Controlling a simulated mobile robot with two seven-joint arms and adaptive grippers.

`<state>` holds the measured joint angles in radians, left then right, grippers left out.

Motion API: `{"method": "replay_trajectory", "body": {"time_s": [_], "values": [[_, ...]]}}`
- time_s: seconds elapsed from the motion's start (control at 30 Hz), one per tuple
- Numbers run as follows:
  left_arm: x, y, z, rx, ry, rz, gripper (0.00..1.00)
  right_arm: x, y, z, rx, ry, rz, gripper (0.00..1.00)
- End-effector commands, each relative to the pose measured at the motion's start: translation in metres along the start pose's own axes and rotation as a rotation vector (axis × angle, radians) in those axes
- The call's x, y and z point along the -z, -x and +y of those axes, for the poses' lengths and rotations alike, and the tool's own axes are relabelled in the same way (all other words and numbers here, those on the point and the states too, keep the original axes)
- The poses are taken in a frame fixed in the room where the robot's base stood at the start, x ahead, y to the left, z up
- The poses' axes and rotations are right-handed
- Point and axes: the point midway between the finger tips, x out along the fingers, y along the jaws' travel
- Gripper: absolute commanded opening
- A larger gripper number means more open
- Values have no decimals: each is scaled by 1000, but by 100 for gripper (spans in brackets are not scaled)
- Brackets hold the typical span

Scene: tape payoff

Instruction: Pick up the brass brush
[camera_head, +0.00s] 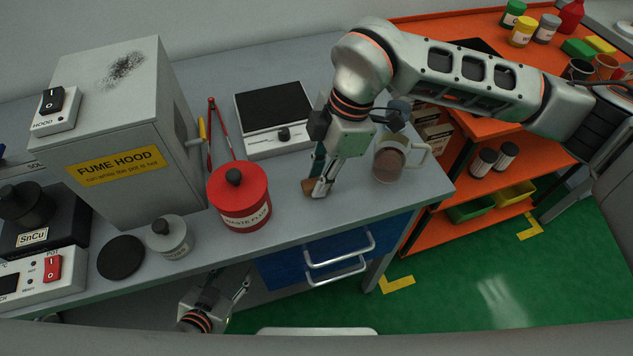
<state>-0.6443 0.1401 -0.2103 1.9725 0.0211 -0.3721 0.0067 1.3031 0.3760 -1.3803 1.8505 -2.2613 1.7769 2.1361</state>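A small brown piece (308,187), which looks like part of the brass brush, shows on the grey bench beside my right gripper's fingertips. The rest of it is hidden by the gripper. My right gripper (319,188) points down at the bench, with its fingers at the brown piece. A dark green strip shows along the fingers; I cannot tell whether it is part of the brush. I cannot tell whether the fingers are closed on the piece. My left gripper (232,281) is low in front of the bench, its fingers apart and nothing seen between them.
A red waste flux pot (239,196) stands left of my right gripper. A glass mug (391,160) with brown contents stands close on its right. A white device with a black plate (274,116) is behind. The fume hood (122,130) is at the left. Blue drawers (330,248) are below.

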Motion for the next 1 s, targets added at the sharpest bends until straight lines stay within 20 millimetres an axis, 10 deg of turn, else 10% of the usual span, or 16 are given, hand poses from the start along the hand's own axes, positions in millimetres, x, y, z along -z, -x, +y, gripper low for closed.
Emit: {"method": "replay_trajectory", "body": {"time_s": [0.57,1.0], "values": [[1,0,0,1,0,1,40,2,9,1,-1,1,0,0],[3,2,0,0,3,2,40,25,90,1,-5,3,-1,0]]}}
